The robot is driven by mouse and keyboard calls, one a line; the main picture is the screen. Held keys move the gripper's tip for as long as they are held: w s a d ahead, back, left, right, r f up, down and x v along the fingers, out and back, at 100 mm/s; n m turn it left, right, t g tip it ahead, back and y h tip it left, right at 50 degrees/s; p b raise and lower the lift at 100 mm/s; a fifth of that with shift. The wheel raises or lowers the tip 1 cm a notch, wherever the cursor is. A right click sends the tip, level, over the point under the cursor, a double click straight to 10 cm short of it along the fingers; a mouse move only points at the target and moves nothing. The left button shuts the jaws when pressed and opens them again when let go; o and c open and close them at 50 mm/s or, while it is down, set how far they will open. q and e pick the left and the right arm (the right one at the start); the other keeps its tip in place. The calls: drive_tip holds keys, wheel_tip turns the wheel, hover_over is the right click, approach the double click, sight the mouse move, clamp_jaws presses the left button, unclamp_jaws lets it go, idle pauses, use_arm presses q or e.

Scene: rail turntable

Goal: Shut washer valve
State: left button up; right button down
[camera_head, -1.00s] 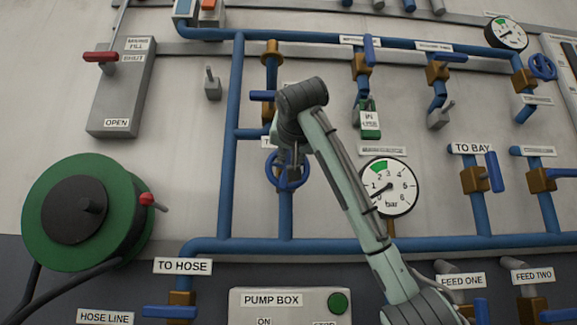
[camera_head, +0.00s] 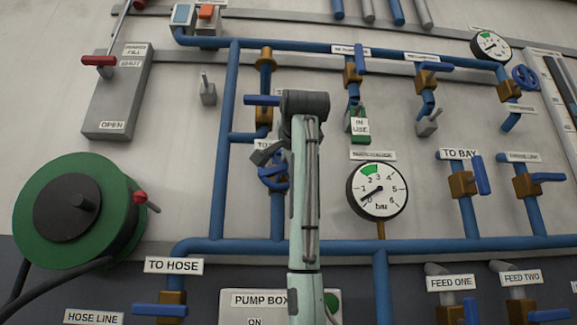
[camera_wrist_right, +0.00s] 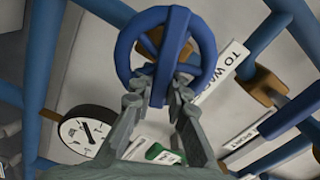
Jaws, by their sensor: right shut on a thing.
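The washer valve's blue handwheel (camera_head: 266,181) sits on a vertical blue pipe left of centre in the head view, partly hidden by my right gripper (camera_head: 267,157). In the right wrist view the wheel (camera_wrist_right: 123,48) shows almost whole, with its rim and spokes. There my right gripper (camera_wrist_right: 160,95) has one finger on each side of the wheel's lower part and is shut on it. A label (camera_wrist_right: 220,68) beginning "TO WA" is beside the wheel. My left gripper is in neither view.
A pressure gauge (camera_head: 378,189) stands right of my right arm. Above the wheel is a brown valve with a blue lever (camera_head: 261,100). A green hose reel (camera_head: 40,215) is at left. A green "IN USE" tag (camera_head: 359,127) hangs at upper centre.

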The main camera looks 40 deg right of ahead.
drive_tip(key=shift+d+f+m, duration=0.1)
drive_tip(key=shift+f+m, duration=0.2)
drive_tip(key=shift+m, duration=0.8)
drive_tip(key=shift+f+m, duration=0.3)
drive_tip(key=shift+m, duration=0.8)
drive_tip(key=c, duration=1.5)
unclamp_jaws()
drive_tip(key=shift+s, duration=0.1)
drive_tip(key=shift+r, duration=0.1)
drive_tip(key=v, duration=1.2)
